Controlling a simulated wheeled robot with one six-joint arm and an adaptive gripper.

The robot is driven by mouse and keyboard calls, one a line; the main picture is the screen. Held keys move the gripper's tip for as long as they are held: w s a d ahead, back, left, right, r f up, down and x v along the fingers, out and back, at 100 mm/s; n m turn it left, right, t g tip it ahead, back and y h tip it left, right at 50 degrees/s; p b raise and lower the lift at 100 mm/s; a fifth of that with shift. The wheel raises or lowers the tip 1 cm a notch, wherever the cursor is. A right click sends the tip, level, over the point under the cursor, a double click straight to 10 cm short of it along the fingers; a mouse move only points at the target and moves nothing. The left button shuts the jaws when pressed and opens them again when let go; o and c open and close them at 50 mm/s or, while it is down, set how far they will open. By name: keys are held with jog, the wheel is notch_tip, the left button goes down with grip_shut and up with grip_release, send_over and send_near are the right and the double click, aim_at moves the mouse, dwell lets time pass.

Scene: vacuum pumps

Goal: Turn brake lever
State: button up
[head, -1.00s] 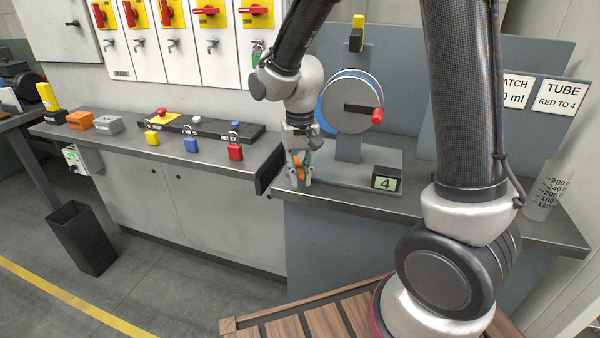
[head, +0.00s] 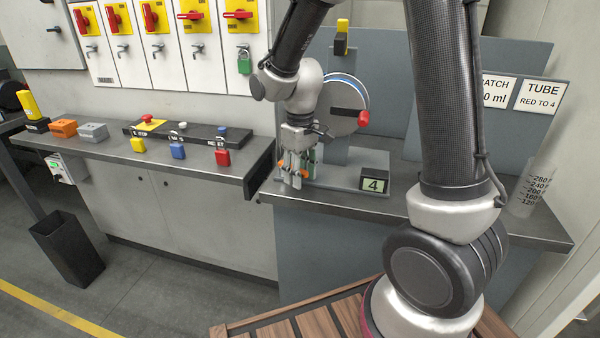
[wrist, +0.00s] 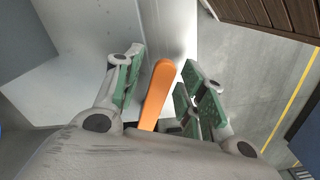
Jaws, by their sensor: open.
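The orange brake lever (wrist: 157,95) stands between the two fingers of my gripper (wrist: 165,88) in the wrist view. Gaps show between it and the green pads on both sides, so my gripper is open around it and not clamped. In the head view my gripper (head: 296,171) points down at the left front corner of the winder's grey base (head: 338,178). Only small bits of orange show beside its fingers there, and the rest of the lever is hidden. The winder's drum (head: 341,97) stands behind, with a red crank knob (head: 363,118).
A small display (head: 374,185) reading 4 sits right of my gripper. A bench (head: 150,168) to the left holds a button panel (head: 175,133) and several padlocks. A measuring cylinder (head: 532,190) stands at the far right.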

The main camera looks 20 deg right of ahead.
jog(key=shift+r, duration=1)
jog(key=shift+r, duration=3)
jog(key=shift+s, duration=0.15)
